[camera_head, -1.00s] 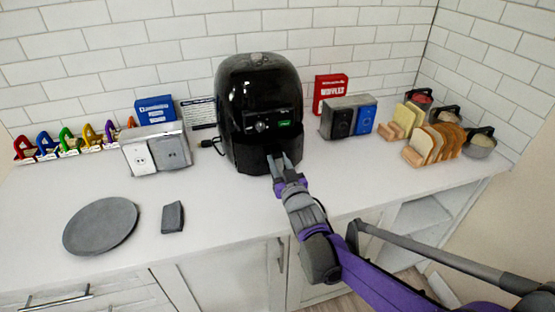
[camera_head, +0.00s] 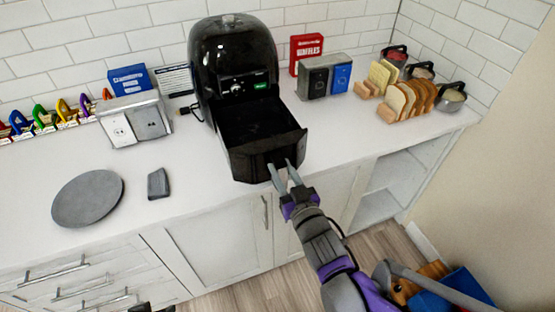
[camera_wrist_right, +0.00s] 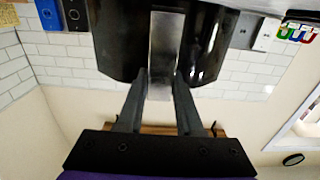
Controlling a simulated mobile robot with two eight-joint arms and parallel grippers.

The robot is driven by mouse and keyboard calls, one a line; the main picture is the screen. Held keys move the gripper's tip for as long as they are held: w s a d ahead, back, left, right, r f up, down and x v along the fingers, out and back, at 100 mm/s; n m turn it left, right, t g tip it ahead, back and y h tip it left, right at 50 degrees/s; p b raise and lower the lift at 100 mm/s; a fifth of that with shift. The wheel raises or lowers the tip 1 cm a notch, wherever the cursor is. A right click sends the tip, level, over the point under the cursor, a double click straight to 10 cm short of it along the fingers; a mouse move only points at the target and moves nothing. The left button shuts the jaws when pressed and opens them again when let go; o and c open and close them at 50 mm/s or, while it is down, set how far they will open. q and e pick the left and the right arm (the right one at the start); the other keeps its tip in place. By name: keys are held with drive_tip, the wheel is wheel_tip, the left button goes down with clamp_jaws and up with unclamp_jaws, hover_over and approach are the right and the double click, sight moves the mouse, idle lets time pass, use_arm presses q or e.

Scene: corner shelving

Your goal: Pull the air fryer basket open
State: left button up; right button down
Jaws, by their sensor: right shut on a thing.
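The black air fryer (camera_head: 234,65) stands on the white counter against the tiled wall. Its basket (camera_head: 258,135) is pulled out toward me, and its open top shows. My right gripper (camera_head: 284,172) is at the front of the basket and shut on the basket's handle. In the right wrist view the fingers (camera_wrist_right: 158,88) lie on either side of the grey handle (camera_wrist_right: 165,50). The handle is mostly hidden by the fingers in the head view.
A round grey plate (camera_head: 88,198) and a small dark block (camera_head: 158,183) lie on the counter at left. A grey outlet box (camera_head: 135,121) stands left of the fryer. Bread slices (camera_head: 408,98) and a red waffles box (camera_head: 307,52) are at right.

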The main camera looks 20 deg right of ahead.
drive_tip(key=shift+s, duration=0.15)
drive_tip(key=c, duration=0.6)
unclamp_jaws()
use_arm(q)
drive_tip(key=shift+s, duration=0.2)
use_arm(e)
drive_tip(key=shift+o, duration=0.2)
drive_tip(key=shift+s, duration=0.15)
